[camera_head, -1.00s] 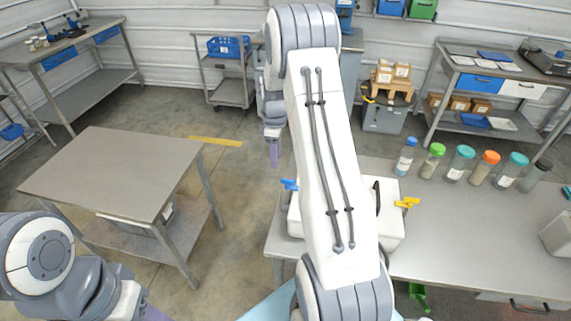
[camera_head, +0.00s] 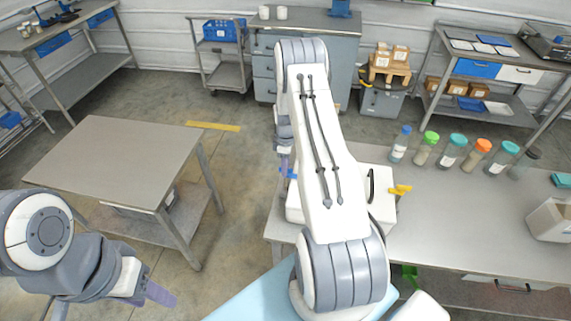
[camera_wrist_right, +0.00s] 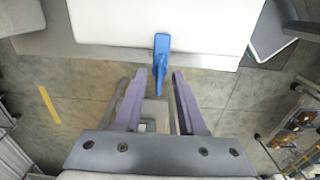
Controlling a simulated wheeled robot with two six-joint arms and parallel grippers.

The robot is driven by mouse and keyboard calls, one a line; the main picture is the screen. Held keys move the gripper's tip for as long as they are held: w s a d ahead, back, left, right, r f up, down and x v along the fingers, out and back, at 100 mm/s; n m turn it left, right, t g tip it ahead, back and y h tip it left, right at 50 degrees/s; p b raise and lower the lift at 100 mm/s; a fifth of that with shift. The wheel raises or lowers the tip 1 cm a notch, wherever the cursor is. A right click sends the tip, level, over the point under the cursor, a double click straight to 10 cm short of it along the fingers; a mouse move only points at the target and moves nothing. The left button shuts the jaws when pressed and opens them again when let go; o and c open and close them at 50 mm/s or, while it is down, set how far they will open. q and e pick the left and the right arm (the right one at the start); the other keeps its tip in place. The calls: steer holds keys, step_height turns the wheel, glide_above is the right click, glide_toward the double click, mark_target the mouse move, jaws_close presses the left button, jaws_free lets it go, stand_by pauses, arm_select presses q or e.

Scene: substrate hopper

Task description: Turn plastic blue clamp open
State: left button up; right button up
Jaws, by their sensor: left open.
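The blue clamp (camera_head: 288,173) sticks out from the left side of a white box-like hopper (camera_head: 380,212) on the right-hand table. In the right wrist view the blue clamp (camera_wrist_right: 161,52) hangs out from the white hopper's edge (camera_wrist_right: 205,55). My right gripper (camera_wrist_right: 159,76) is open, its two purple fingers on either side of the clamp's free end, with gaps visible. In the head view my right gripper (camera_head: 284,155) is partly hidden behind my right arm, close to the clamp. My left gripper (camera_head: 158,293) is open and empty at the lower left, far from the hopper.
A yellow clamp (camera_head: 399,190) is on the hopper's right side. Several capped bottles (camera_head: 449,152) stand along the table's (camera_head: 455,215) back edge. An empty grey table (camera_head: 120,160) stands at left. Open floor lies between the tables.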

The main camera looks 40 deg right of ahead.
jaws_close()
